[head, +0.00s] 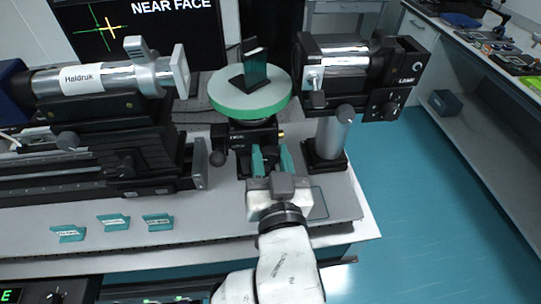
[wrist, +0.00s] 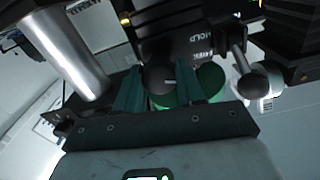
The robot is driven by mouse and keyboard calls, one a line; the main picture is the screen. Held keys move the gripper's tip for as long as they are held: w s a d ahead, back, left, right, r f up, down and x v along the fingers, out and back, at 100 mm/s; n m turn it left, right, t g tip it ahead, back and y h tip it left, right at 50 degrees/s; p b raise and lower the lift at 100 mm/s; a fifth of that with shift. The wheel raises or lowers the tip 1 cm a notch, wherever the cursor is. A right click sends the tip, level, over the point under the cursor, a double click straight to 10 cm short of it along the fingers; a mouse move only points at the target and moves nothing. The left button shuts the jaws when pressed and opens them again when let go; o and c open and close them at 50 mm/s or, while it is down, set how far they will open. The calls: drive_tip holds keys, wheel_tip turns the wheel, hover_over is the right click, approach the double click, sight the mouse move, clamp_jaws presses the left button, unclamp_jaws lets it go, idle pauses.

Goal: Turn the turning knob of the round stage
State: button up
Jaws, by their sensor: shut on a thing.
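The round stage (head: 235,101) is a pale disc with a green rim on a black mount (head: 250,135), in the middle of the head view. A small dark stand (head: 250,72) with an upright plate is on it. My gripper (head: 272,160) reaches up to the front of the mount, below the disc. In the wrist view its teal fingers (wrist: 158,85) are on both sides of a dark round knob (wrist: 156,78), shut on it. The fingers hide this knob in the head view. Another knob on a stalk (head: 217,158) sticks out left of the mount.
Several teal cards (head: 113,222) stand at front left. A screen (head: 140,30) reads NEAR FACE.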

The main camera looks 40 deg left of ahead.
drive_tip(key=shift+r+n+p, duration=0.15)
drive_tip(key=shift+n+p, duration=0.2)
drive_tip(key=shift+n, duration=1.15)
drive_tip(key=o, duration=1)
drive_tip(key=b+v, duration=0.1)
drive_tip(key=v, duration=0.9)
drive_tip(key=shift+s+d, duration=0.25)
drive_tip(key=shift+s, duration=0.1)
